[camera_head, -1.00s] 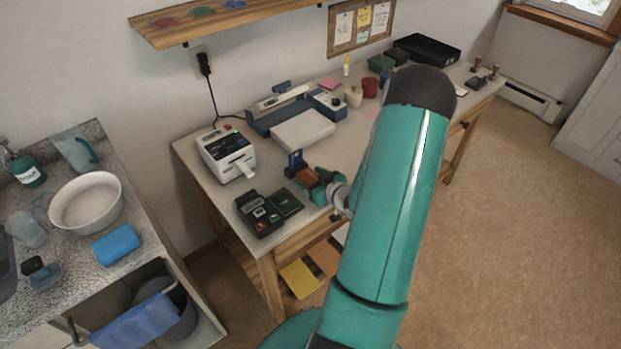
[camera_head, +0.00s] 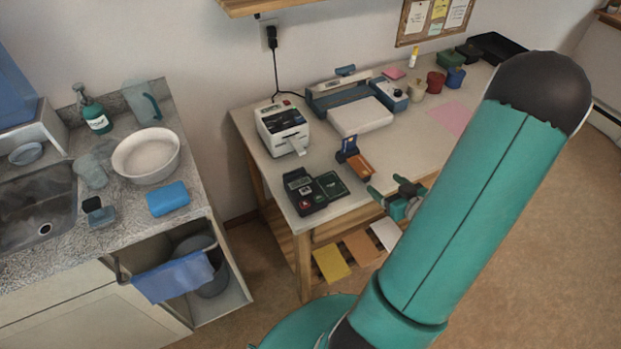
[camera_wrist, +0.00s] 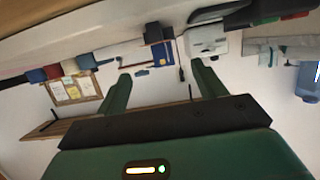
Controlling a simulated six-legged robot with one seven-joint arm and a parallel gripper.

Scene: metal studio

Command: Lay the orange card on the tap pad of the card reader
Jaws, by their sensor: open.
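The orange card (camera_head: 361,167) is on the table beside a small dark blue upright piece (camera_head: 347,147). I cannot tell whether it lies flat or leans. The card reader (camera_head: 302,191) is a dark device near the table's front left corner. Its dark tap pad (camera_head: 331,185) with a green mark is on its right side. My gripper (camera_head: 388,190) is open and empty at the table's front edge, right of and nearer than the card. In the wrist view its two teal fingers (camera_wrist: 161,78) are apart, with a blue panel (camera_wrist: 163,54) beyond them.
A white label printer (camera_head: 284,128) stands behind the reader, and a blue-white machine (camera_head: 358,105) stands at the back. Pots (camera_head: 436,80) and a pink sheet (camera_head: 449,118) are farther right. A sink counter (camera_head: 90,235) is at left. My arm covers the table's right part.

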